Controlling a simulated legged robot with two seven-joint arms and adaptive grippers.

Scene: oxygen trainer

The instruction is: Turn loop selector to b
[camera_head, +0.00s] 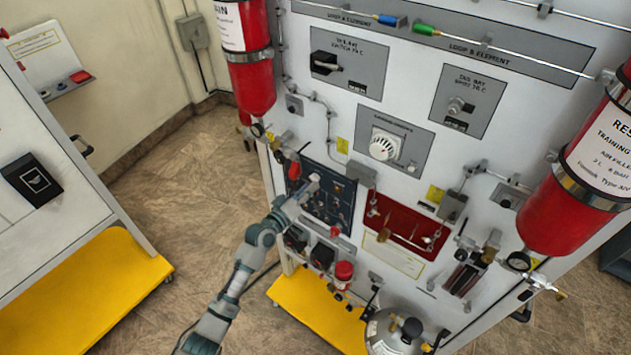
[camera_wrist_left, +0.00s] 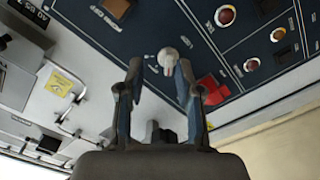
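A dark blue control panel (camera_head: 338,205) is on the lower left of the white trainer board. My left arm reaches up to it, with the left gripper (camera_head: 310,185) at its upper left part. In the left wrist view the left gripper (camera_wrist_left: 158,72) is open, its two fingers apart. A small pale selector knob (camera_wrist_left: 168,58) on the panel shows between the fingertips, nearer the right finger. I cannot tell whether a finger touches it. I cannot read the labels around it, so its setting is unclear. My right gripper is in neither view.
Red cylinders flank the board on the left (camera_head: 252,80) and right (camera_head: 585,180). A white dial (camera_head: 385,146) sits above the panel and a red tray (camera_head: 405,225) beside it. In the wrist view, a red tag (camera_wrist_left: 212,88) and round indicators lie near the right finger.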

